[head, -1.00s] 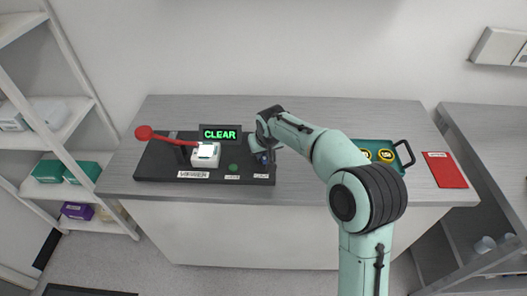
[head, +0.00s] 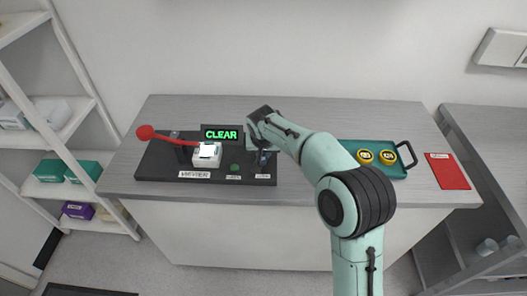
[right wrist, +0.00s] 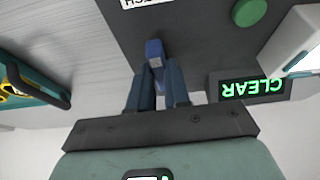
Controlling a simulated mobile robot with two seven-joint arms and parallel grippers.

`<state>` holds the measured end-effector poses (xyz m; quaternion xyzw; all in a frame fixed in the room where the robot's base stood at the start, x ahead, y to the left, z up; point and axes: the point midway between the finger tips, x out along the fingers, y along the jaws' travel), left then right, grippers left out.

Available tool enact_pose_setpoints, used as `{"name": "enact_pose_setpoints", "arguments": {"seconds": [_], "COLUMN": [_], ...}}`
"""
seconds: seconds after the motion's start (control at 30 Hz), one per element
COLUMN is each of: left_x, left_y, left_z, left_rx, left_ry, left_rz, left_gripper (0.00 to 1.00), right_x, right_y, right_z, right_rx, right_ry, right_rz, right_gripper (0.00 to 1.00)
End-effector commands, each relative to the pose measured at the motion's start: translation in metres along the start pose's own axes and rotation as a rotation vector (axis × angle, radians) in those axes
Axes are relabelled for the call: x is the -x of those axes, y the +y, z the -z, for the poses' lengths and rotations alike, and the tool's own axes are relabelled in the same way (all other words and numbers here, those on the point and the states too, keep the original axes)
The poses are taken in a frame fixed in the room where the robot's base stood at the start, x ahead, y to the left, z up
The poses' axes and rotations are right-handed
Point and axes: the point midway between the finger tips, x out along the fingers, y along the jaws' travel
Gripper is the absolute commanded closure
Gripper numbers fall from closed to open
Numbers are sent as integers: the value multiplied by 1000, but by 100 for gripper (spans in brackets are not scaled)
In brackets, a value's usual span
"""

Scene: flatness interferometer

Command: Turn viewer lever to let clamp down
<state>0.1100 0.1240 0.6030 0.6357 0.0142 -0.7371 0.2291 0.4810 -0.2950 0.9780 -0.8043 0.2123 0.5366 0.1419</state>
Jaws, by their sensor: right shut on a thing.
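The dark interferometer base (head: 160,160) lies on the left part of the bench. It carries a white viewer block (head: 207,160) with a bright window, a red arm with a ball end (head: 146,132) raised to the left, and a green button (head: 235,167). A small blue lever (right wrist: 155,50) is at the base's right end; it also shows in the head view (head: 264,160). My right gripper (right wrist: 157,72) is shut on this lever, its fingers on either side. My left gripper is not in view.
A display (head: 221,134) behind the viewer block reads CLEAR in green. A green tray (head: 400,172) with two yellow-ringed discs (head: 366,156) stands to the right, with a red card (head: 447,171) beyond it. The back of the bench is clear.

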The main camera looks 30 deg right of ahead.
Motion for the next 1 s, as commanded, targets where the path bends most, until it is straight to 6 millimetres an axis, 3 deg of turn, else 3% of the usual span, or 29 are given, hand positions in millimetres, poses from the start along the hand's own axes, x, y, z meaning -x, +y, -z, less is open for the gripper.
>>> {"name": "enact_pose_setpoints", "arguments": {"seconds": [0.07, 0.1, 0.17, 0.57, 0.67, 1.0], "left_x": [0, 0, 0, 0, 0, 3], "left_y": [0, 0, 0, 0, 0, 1], "left_z": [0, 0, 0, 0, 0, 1], "left_rx": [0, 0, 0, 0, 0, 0], "left_ry": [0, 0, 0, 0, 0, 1], "left_rz": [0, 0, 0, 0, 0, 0], "left_gripper": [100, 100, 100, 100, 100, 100], "right_x": [-1, -1, -1, 7, 21, 97], "right_y": [0, 0, 0, 0, -1, -1], "right_z": [-2, -2, -2, 0, 0, 0], "right_rx": [1, 1, 1, 1, 2, 1], "right_ry": [-6, -6, -6, 0, 1, 0], "right_rz": [-2, -2, -2, 1, 3, 4], "right_gripper": [100, 77, 57, 57, 57, 57]}}
